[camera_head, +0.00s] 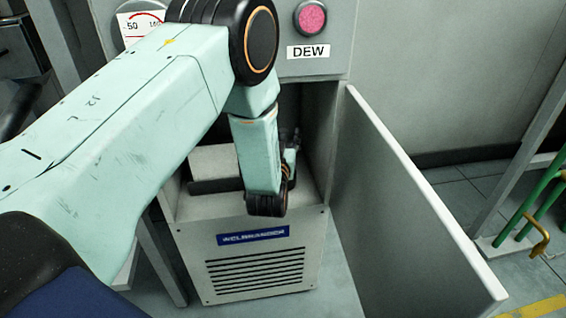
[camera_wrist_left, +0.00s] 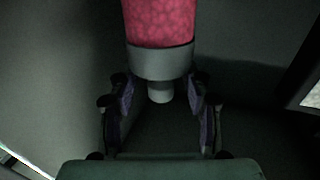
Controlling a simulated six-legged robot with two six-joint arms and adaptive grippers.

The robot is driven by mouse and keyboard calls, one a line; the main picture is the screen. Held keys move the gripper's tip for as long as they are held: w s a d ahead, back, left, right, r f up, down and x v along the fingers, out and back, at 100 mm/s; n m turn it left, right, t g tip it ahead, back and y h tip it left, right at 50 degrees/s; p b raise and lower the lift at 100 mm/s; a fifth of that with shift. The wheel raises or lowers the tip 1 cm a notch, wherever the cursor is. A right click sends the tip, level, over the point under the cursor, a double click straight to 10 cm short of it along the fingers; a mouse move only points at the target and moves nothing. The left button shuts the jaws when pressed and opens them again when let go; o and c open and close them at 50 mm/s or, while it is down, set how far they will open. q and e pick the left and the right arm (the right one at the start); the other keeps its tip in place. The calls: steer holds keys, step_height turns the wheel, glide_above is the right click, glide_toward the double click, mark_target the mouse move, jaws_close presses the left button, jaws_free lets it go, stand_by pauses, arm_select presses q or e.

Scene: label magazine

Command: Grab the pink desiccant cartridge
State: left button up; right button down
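The pink desiccant cartridge (camera_wrist_left: 160,22) shows at the top of the left wrist view, its upper part cut off by the frame edge. It has a grey collar (camera_wrist_left: 160,62) and a short grey nozzle at its lower end. My left gripper (camera_wrist_left: 160,84) is open, with one finger on each side of the nozzle and collar. Contact with the cartridge cannot be told. In the head view my left gripper (camera_head: 291,150) is inside the cabinet opening, mostly hidden behind my wrist, and the cartridge is hidden. My right gripper is not in view.
The grey cabinet (camera_head: 318,150) has an open door (camera_head: 405,200) swung out on the right. A round pink indicator (camera_head: 311,18) sits above a DEW label (camera_head: 308,52). A pale block (camera_head: 212,162) lies inside on the left. Green pipes (camera_head: 540,205) stand far right.

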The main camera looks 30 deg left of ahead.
arm_select(q)
jaws_close()
stand_by(0.7)
